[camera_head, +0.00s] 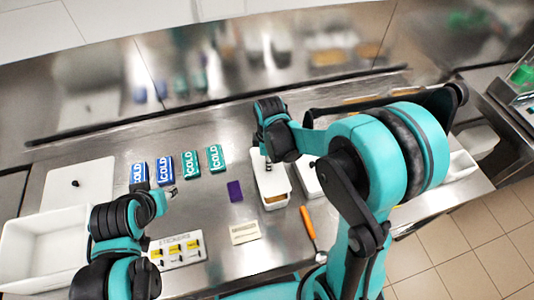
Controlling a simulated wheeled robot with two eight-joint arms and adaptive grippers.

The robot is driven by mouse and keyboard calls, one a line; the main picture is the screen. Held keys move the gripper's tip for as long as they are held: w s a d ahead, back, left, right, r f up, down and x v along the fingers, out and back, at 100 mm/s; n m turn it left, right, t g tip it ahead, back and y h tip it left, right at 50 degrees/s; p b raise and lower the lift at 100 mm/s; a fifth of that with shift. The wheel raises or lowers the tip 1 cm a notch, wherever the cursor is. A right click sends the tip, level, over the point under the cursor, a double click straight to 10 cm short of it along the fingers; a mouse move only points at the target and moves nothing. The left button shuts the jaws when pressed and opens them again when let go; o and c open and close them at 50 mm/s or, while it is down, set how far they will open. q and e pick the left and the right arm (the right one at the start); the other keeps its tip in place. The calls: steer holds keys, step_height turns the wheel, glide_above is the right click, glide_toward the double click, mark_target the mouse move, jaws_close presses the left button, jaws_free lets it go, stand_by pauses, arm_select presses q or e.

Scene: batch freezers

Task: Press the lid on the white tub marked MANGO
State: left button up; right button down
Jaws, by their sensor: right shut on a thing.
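My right gripper (268,163) points down over a white tub (276,203) in the middle of the steel counter. It is shut on a white lid (271,182), at the small knob on top. The lid lies over the tub's opening; I cannot tell whether it is seated all round. The tub's front shows a tan patch, and no MANGO marking is readable. My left gripper (172,191) is over the counter at the left, near the cold packs, with nothing visible in it; its jaw opening is unclear.
Several blue and green COLD packs (190,164) stand in a row. A second white container (306,178) is beside the tub, partly behind my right arm. A purple block (235,191), cream card (245,233), orange-handled tool (308,223), stickers sheet (180,249) and white bin (30,250) lie around.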

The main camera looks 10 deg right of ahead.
steer(key=shift+d+f+b, duration=0.2)
steer(key=shift+f+b, duration=0.45)
steer(key=shift+f, duration=0.35)
step_height(320, 180, down, 3)
steer(key=shift+a+r+b, duration=0.1)
steer(key=shift+r+b, duration=0.1)
steer(key=shift+b, duration=0.75)
steer(key=shift+f+b, duration=0.8)
steer(key=shift+f, duration=0.05)
steer(key=shift+f+b, duration=0.2)
steer(key=shift+b, duration=0.35)
stand_by(0.3)
steer(key=c, duration=0.9)
jaws_free()
steer(key=shift+o, duration=0.2)
steer(key=shift+r, duration=0.1)
